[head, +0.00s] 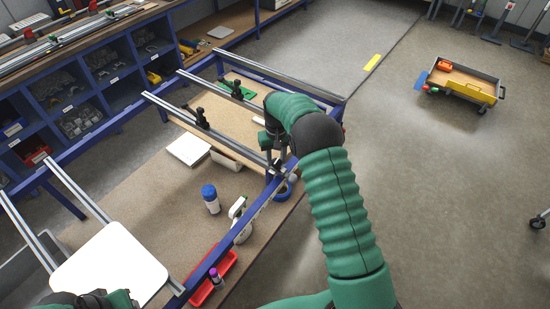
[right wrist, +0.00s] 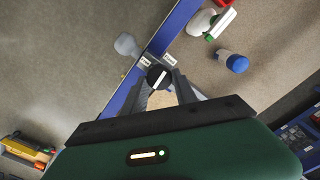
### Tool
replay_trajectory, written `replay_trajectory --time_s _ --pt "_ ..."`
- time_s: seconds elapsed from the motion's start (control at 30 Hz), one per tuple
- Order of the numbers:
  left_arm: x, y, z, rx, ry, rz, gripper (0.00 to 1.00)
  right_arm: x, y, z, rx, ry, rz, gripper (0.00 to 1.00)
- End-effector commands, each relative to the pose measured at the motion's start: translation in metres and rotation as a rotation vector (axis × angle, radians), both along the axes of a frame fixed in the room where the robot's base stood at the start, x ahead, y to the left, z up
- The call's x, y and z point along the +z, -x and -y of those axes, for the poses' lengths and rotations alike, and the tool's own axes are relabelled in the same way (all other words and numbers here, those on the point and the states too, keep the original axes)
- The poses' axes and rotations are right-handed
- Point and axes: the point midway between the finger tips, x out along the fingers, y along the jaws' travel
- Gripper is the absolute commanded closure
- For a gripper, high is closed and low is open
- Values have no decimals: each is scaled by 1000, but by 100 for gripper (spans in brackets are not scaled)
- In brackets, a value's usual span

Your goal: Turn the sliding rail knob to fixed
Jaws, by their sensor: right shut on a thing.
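The knob (right wrist: 157,76) is round and black with a pale stripe across it. In the right wrist view it sits between my fingertips at the end of a rail, by the blue frame beam (right wrist: 172,27). My right gripper (head: 274,160) is at the right end of the nearer rail (head: 232,144) in the head view, and is shut on the knob. The knob is hidden in the head view. Part of my left arm shows at the bottom left; its fingertips are hidden.
A white panel (head: 112,264) lies across rails at the front left. A blue-capped bottle (head: 211,199), a spray bottle (head: 239,216) and a red tray (head: 224,272) are below the beam. Black clamps (head: 202,118) stand on the rails. A cart (head: 464,82) stands on open floor.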

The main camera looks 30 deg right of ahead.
Motion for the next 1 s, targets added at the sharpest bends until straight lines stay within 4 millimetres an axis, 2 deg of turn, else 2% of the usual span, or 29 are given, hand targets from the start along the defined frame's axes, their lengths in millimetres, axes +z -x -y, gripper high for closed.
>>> replay_trajectory --time_s 0.03,0.3,0.8,0.83,0.97,1.0 --pt "0 0 0 0 0 0 64 -5 6 1 -25 -1 -20 100" --pt "0 0 0 0 0 0 64 -5 6 0 -107 -1 -19 100" --pt "0 0 0 0 0 0 64 -5 6 0 -123 -1 -19 100" --pt "0 0 0 0 0 0 64 -5 6 0 -123 -1 -19 62" --pt "0 0 0 0 0 0 64 -4 4 0 -122 -1 -14 45" --pt "0 0 0 0 0 0 64 -3 3 0 -122 -1 -12 44"
